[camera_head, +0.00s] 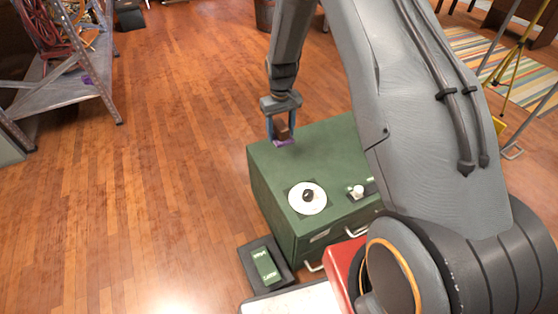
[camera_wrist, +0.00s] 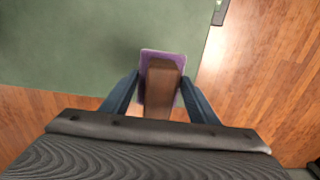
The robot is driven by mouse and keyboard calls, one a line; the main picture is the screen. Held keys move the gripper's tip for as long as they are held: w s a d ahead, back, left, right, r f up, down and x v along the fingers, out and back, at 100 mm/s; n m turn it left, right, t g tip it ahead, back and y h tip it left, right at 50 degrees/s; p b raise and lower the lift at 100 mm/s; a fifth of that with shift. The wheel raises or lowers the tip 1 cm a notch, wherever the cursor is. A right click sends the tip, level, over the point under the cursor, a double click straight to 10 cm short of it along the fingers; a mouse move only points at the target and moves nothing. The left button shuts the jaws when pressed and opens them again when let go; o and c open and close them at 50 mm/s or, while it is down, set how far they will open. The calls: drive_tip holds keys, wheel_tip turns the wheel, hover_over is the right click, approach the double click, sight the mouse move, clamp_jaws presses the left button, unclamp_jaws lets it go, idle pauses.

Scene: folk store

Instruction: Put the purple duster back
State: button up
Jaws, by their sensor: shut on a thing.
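The purple duster (camera_wrist: 163,68) has a brown block on top and a thin purple layer underneath. My gripper (camera_head: 281,138) is shut on it, with one blue finger on each side of the brown block. In the head view the duster (camera_head: 283,131) is at the far left corner of the green cabinet top (camera_head: 335,150). In the wrist view it overlaps the edge of the green top, near a corner. I cannot tell whether its underside touches the top or hangs just above it.
A white disc with a black knob (camera_head: 307,197) and a small white-topped item (camera_head: 357,191) stand on the cabinet. A dark tray with a green box (camera_head: 265,264) is in front of it. A metal shelf (camera_head: 65,90) stands at left. The wooden floor between is clear.

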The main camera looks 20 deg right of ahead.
sight(280, 157)
drive_tip(key=f, duration=0.9)
drive_tip(key=shift+w+f+b, duration=0.2)
drive_tip(key=shift+f+b, duration=0.15)
drive_tip(key=shift+f, duration=0.05)
drive_tip(key=shift+f, duration=0.1)
drive_tip(key=o, duration=1.1)
